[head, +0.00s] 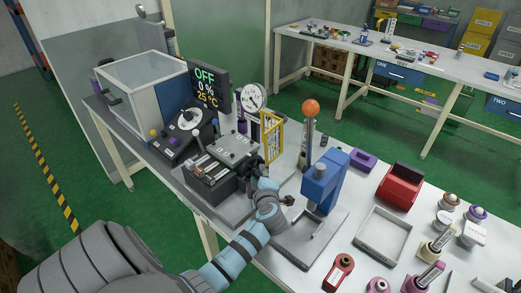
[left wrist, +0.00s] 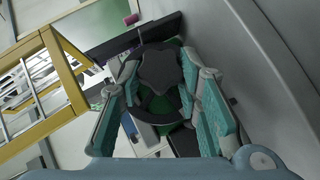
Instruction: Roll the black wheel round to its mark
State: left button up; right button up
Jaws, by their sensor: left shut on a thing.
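The black wheel (left wrist: 155,100) shows in the left wrist view as a dark rim with a hub and spokes, between my two teal finger pads. My left gripper (left wrist: 160,72) is shut on it. In the head view my left gripper (head: 257,170) is at the right end of the grey machine (head: 236,147), and the wheel there is mostly hidden by the gripper. I cannot make out the wheel's mark in either view. My right gripper is in neither view.
A yellow frame (head: 270,138) stands just behind my left gripper. A blue press (head: 322,182) with a grey base stands close on its right. A dial gauge (head: 253,97) and a display reading OFF (head: 208,85) stand behind the machine. A grey tray (head: 382,236) lies farther right.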

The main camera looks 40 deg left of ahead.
pick_arm(q)
jog(key=shift+f+n+t+y+b, duration=0.35)
jog(key=shift+n+t+b, duration=0.25)
jog(key=shift+b, duration=0.5)
jog(key=n+t+b, duration=0.1)
jog(key=b, duration=0.1)
jog(key=n+t+y+b, duration=0.1)
jog(key=b, duration=0.2)
jog(key=shift+f+y, duration=0.2)
jog(key=shift+y, duration=0.05)
jog(key=shift+r+n+t+y+b, duration=0.1)
jog(key=shift+n+t+y+b, duration=0.25)
jog(key=shift+b, duration=0.55)
jog(key=shift+r, duration=0.1)
jog(key=shift+r, duration=0.1)
jog(key=o, duration=0.9)
jog(key=shift+c, duration=0.2)
jog(key=shift+w, duration=0.1)
